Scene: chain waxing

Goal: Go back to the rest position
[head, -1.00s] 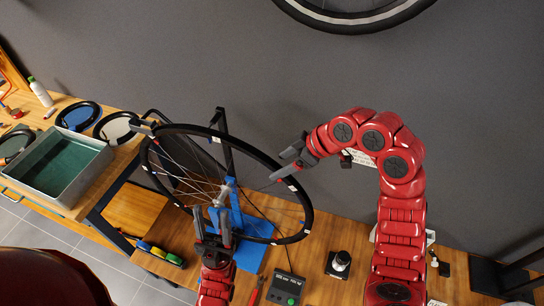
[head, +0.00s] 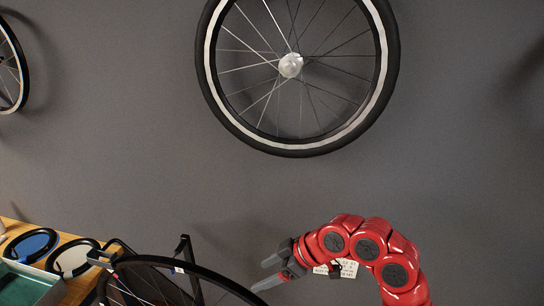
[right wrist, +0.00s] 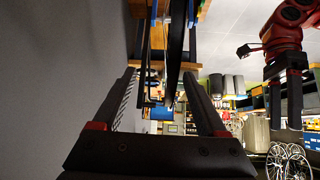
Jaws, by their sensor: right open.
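My right gripper (head: 262,273) reaches in from the right at the bottom of the head view. It is open, beside the rim of the wheel in the stand (head: 215,277), and nothing shows held in it. In the right wrist view its two fingers (right wrist: 165,95) stand wide apart, with the dark edge of a wheel beyond and between them. My left gripper is outside the head view. In the right wrist view a red arm with two grey fingers (right wrist: 284,100) hangs at the right; its fingers look parted, with nothing seen between them.
A wheel with a white-striped tyre (head: 391,60) hangs on the grey wall, and part of another (head: 20,98) shows at the far left. A grey tray (head: 58,290) and round pads, one blue (head: 30,245), lie on the wooden bench at lower left. The wall space between is clear.

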